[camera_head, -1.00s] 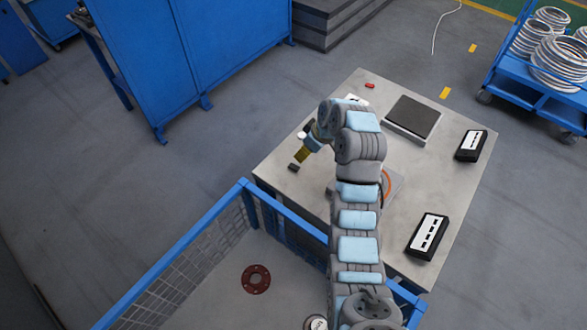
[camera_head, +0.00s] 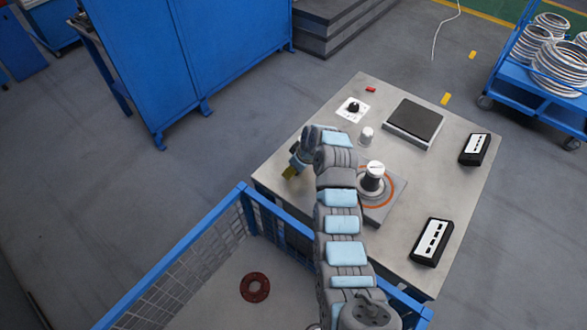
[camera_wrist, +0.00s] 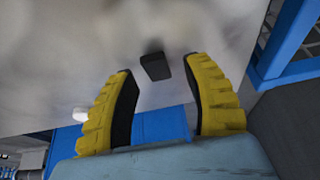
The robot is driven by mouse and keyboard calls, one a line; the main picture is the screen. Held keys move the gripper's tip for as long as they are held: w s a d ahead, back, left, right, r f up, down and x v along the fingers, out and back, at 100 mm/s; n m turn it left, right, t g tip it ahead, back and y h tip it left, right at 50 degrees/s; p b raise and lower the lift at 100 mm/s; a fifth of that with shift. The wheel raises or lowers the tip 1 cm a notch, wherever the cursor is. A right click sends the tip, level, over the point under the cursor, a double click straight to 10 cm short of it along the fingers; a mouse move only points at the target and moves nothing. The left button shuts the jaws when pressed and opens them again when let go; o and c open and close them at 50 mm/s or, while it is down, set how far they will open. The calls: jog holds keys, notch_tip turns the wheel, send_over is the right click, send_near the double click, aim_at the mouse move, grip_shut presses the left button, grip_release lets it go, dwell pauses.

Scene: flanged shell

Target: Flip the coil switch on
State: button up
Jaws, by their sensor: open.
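A white plate with a black knob (camera_head: 353,108) lies at the far left side of the table in the head view; it looks like a switch, but its setting is too small to read. My gripper (camera_head: 289,173) is at the table's left edge, nearer than the plate and well apart from it. In the wrist view my gripper (camera_wrist: 160,68) has its two yellow fingers spread, with nothing held between them. A small black block (camera_wrist: 155,66) shows beyond the fingertips, on a pale surface; I cannot tell whether it is a switch.
The table (camera_head: 440,170) holds a grey post in an orange ring (camera_head: 373,178), a white cylinder (camera_head: 366,136), a dark square pad (camera_head: 414,118) and two black boxes (camera_head: 432,242) (camera_head: 474,149). A small red piece (camera_head: 370,89) lies behind. A blue fence (camera_head: 246,190) stands in front.

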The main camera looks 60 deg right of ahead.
jog(key=shift+w+d+f, duration=0.1)
jog(key=shift+f, duration=0.1)
grip_shut()
